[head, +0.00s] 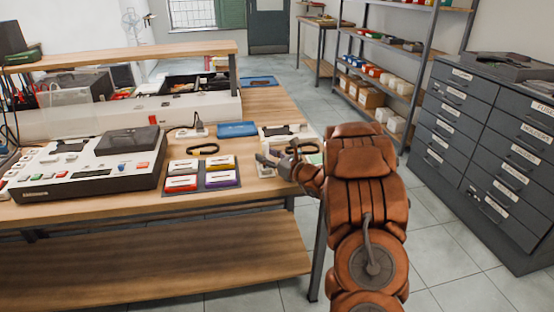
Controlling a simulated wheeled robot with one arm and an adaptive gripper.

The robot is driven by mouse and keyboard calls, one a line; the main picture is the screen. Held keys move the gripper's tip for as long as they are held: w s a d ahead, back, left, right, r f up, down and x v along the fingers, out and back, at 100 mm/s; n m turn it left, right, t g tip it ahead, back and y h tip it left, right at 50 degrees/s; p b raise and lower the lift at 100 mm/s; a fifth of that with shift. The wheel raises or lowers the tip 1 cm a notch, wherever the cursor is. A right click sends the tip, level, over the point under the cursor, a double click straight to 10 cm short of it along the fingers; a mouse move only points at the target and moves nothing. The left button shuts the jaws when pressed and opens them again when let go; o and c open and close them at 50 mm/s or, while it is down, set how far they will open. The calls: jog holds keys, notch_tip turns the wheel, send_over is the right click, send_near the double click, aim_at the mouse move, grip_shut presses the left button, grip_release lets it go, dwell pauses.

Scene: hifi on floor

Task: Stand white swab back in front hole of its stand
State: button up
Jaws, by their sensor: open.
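My gripper (266,160) is over the right end of the wooden workbench (262,103), reaching left from my orange-brown arm. Its dark fingers look spread and hold nothing that I can make out. A pale, low item (268,133) lies just behind the gripper, with dark parts on it, partly hidden by my arm. I cannot make out the white swab, its stand or the stand's holes; they are too small to tell or hidden behind my gripper and arm.
A dark mat with colored cassettes (202,173) lies left of my gripper. Behind it are a black loop (203,149) and a blue box (237,129). A large console (92,163) fills the bench's left. Grey drawer cabinets (485,150) stand right, with open floor between.

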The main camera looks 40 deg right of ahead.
jog(key=v, duration=1.2)
jog(key=shift+r+p, duration=1.75)
jog(key=shift+r, duration=1.2)
